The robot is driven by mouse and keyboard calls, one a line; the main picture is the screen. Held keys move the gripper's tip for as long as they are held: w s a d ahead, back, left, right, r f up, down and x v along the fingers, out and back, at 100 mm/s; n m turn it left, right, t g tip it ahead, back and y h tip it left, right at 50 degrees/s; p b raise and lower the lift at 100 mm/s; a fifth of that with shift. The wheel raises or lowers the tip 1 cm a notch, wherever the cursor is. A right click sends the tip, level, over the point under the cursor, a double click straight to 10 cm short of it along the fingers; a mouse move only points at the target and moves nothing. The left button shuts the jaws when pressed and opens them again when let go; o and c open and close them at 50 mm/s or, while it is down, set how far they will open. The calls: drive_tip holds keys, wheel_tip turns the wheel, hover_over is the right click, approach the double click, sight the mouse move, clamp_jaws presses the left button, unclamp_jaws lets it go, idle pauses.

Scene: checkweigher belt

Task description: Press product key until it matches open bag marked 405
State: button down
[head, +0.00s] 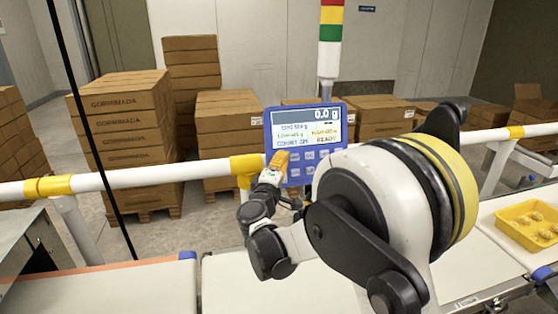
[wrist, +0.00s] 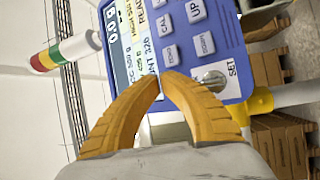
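The blue checkweigher panel (head: 267,133) stands over the belt in the head view, its screen (head: 306,128) showing 0.0 g above smaller lines and READY. In the wrist view the panel (wrist: 228,50) is turned on its side, with grey keys such as UP (wrist: 195,9) and CAL (wrist: 165,18). My gripper (head: 284,154) is at the panel's lower left in the head view. In the wrist view its yellow fingers (wrist: 161,79) converge with tips together, empty, close to the keys beside the screen. Contact cannot be told. No bag marked 405 is visible.
A white rail (head: 130,184) with yellow joints runs behind the belt (head: 140,288). A yellow tray (head: 504,222) with small items lies at the right. A signal tower (head: 330,45) rises behind the panel. Stacked cartons (head: 118,130) stand beyond the rail.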

drive_tip(key=shift+w+f, duration=0.1)
drive_tip(key=shift+w, duration=0.25)
drive_tip(key=shift+w+a+f, duration=0.1)
drive_tip(key=shift+w+a, duration=0.05)
drive_tip(key=shift+w, duration=0.2)
idle(0.6)
drive_tip(key=shift+s, duration=0.1)
drive_tip(key=shift+s+d+r, duration=0.2)
drive_tip(key=shift+s, duration=0.5)
drive_tip(key=shift+s+d+r, duration=0.15)
drive_tip(key=shift+s+r, duration=0.1)
drive_tip(key=shift+s, duration=0.55)
drive_tip(key=shift+s+d+r, duration=0.15)
drive_tip(key=shift+s+r, duration=0.05)
drive_tip(key=shift+s, duration=0.55)
drive_tip(key=shift+s+d+r, duration=0.15)
drive_tip(key=shift+s+r, duration=0.1)
drive_tip(key=shift+s, duration=0.55)
